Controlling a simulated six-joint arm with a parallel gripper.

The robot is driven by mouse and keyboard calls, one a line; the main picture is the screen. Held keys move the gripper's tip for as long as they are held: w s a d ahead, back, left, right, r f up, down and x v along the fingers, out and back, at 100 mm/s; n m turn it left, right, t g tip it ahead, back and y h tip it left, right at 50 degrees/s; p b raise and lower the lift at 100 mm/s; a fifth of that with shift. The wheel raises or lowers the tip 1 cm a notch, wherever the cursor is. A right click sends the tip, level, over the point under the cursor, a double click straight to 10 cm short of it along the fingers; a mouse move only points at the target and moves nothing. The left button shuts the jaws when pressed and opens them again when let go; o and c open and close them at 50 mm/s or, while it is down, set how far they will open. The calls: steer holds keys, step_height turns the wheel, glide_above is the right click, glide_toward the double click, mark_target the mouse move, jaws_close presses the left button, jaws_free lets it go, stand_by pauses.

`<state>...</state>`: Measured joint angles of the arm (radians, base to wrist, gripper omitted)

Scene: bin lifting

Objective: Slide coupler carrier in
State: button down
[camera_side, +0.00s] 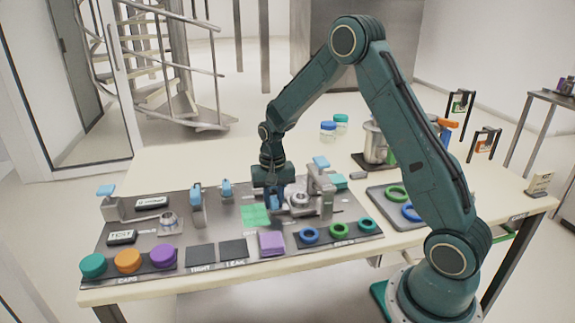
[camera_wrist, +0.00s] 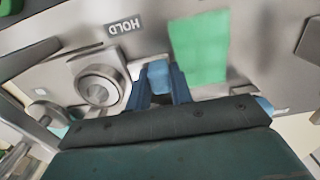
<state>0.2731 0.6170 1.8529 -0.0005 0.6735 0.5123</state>
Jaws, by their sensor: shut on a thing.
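My gripper (camera_side: 274,204) points down at the grey work plate, and its dark blue fingers show in the wrist view (camera_wrist: 160,92). They are shut on a light blue handle (camera_wrist: 158,74) between them. The handle sits beside the metal coupler carrier (camera_wrist: 115,72), which bears a round metal coupler ring (camera_wrist: 98,88). In the side view the coupler ring (camera_side: 298,198) is just right of my fingers, near a grey upright clamp stand (camera_side: 325,185). My gripper hides most of the handle there, and how it joins the carrier is hard to see.
A green square (camera_side: 255,215) lies on the plate close to my fingers. Blue-handled fixtures (camera_side: 197,205) stand to the left. Coloured caps (camera_side: 127,260), a purple block (camera_side: 272,243) and coloured rings (camera_side: 338,230) line the front. A metal pot (camera_side: 376,145) stands behind right.

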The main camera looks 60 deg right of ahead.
steer(key=shift+s+d, duration=0.45)
steer(key=shift+d, duration=0.1)
steer(key=c, duration=1.2)
jaws_free()
steer(key=shift+c, duration=0.2)
steer(key=shift+r, duration=0.1)
step_height(320, 180, up, 14)
steer(key=shift+o, duration=0.8)
